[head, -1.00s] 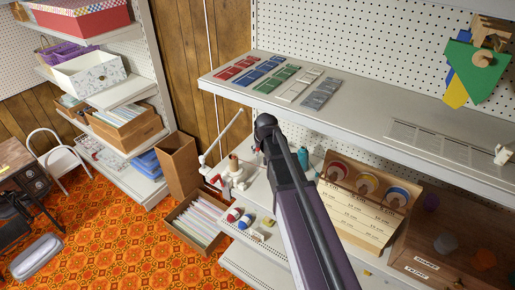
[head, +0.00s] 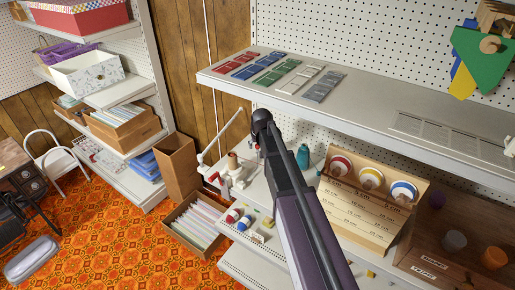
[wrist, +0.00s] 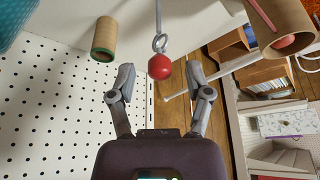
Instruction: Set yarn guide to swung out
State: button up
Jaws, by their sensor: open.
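In the wrist view, a thin grey rod ends in a metal eye with a red ball (wrist: 160,66), which looks like the yarn guide. My gripper (wrist: 159,78) is open, with one finger on each side of the red ball. The fingers appear apart from it, and the depth gap is hard to tell. In the head view, a white winder (head: 236,178) with a brown cone (head: 233,160) and a slanting white rod (head: 223,134) stands on the lower shelf. My arm hides the gripper and the area right of the winder there.
A cardboard tube (wrist: 104,38) stands left of the gripper. A grey upper shelf (head: 375,120) with colored cards overhangs the winder's right side. A wooden spool rack (head: 365,210) stands to the right.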

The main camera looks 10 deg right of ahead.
jog(key=shift+f, duration=0.1)
jog(key=shift+c, duration=0.3)
grip_shut()
